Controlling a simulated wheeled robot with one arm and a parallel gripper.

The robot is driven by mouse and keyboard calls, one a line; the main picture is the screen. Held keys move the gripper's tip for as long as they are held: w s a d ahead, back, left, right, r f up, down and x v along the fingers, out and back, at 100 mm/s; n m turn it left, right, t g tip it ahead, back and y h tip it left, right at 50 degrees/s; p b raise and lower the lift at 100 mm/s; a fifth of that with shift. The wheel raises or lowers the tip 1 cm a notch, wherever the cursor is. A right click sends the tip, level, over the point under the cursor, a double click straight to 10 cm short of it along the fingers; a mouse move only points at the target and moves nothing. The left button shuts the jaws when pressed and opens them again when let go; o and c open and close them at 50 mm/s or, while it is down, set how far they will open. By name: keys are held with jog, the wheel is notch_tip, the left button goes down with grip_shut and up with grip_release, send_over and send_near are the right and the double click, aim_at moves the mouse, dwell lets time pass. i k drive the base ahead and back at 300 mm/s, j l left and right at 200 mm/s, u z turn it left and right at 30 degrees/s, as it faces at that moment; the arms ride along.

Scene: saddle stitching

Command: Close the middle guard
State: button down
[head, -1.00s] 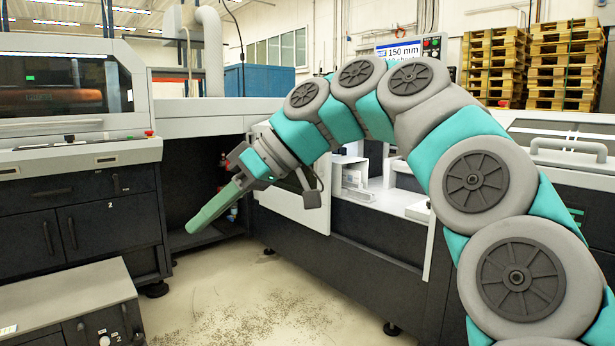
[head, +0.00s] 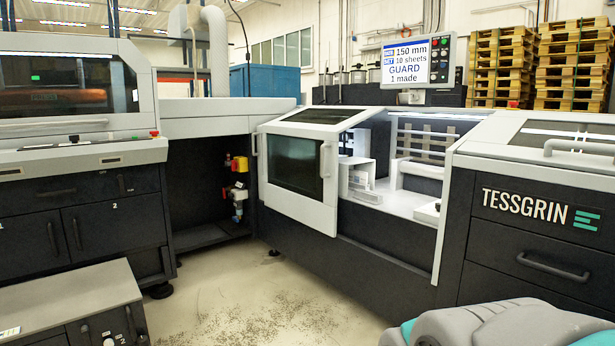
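The middle guard (head: 308,204) is a white-framed panel with a dark window and a vertical handle (head: 325,160) at its right edge. It stands at the left part of the middle machine. The bay (head: 387,198) to its right is uncovered, with white inner parts showing, so the guard is open. My gripper is out of view. Only a grey and teal part of my arm shows at the lower right, apart from the guard.
A dark machine marked TESSGRIN (head: 525,205) stands at right. A cabinet (head: 80,215) and a low grey unit (head: 70,300) stand at left. The floor (head: 255,305) between is clear.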

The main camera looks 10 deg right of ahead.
aim_at(301, 171)
jog(key=i+j, duration=0.15)
jog(key=i, duration=0.35)
jog(key=i+j, duration=0.15)
jog(key=i, duration=0.35)
jog(key=i+j, duration=0.2)
jog(key=i, duration=0.25)
jog(key=i+j+z, duration=0.1)
jog(key=i, duration=0.4)
jog(key=i+j, duration=0.25)
jog(key=i, duration=0.25)
jog(key=i+j, duration=0.2)
jog(key=i, duration=0.3)
jog(key=i+j, duration=0.2)
jog(key=i, duration=0.25)
